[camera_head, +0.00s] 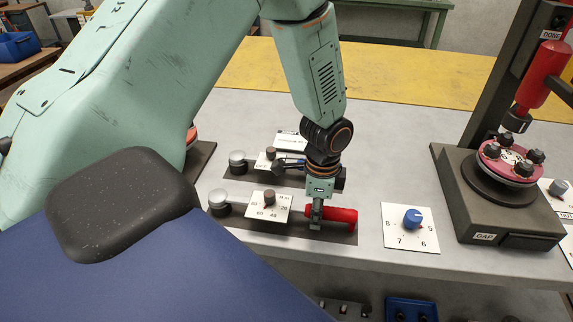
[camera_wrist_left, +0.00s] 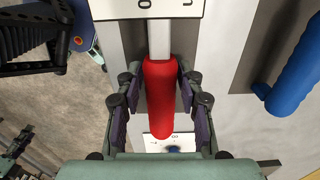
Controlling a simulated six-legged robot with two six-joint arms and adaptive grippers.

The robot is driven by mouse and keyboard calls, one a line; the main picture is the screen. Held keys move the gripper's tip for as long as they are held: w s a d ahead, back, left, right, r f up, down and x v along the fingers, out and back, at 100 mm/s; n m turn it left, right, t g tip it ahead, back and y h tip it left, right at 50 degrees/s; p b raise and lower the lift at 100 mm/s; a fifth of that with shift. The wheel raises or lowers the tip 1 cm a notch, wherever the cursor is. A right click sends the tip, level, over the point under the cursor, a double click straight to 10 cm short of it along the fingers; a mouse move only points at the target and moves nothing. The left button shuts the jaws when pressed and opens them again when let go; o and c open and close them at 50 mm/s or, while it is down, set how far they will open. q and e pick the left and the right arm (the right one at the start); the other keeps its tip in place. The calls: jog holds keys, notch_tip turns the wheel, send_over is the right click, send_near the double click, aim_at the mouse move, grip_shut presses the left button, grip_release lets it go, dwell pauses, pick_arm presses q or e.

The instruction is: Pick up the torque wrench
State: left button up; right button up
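The torque wrench (camera_head: 342,215) has a red handle and lies on a dark mat on the grey bench in the head view. Its silver shaft end is at the left, behind a white dial plate. My left gripper (camera_head: 316,219) is over the handle from above, near its inner end. In the left wrist view the red handle (camera_wrist_left: 161,98) runs between the two fingers (camera_wrist_left: 161,78), and the fingertips look close against both sides. The handle rests low over the mat, and I see no clear lift. My right gripper is not in view.
A second dark mat (camera_head: 222,173) with another tool lies just behind. A blue handle (camera_wrist_left: 293,80) shows beside my gripper in the wrist view. A blue-knob dial plate (camera_head: 395,232) lies to the right. A dark stand (camera_head: 500,222) with a red fixture rises farther right.

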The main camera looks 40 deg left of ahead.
pick_arm(q)
grip_shut()
jog(key=shift+w, duration=0.1)
dwell(0.3)
jog(key=shift+r, duration=0.15)
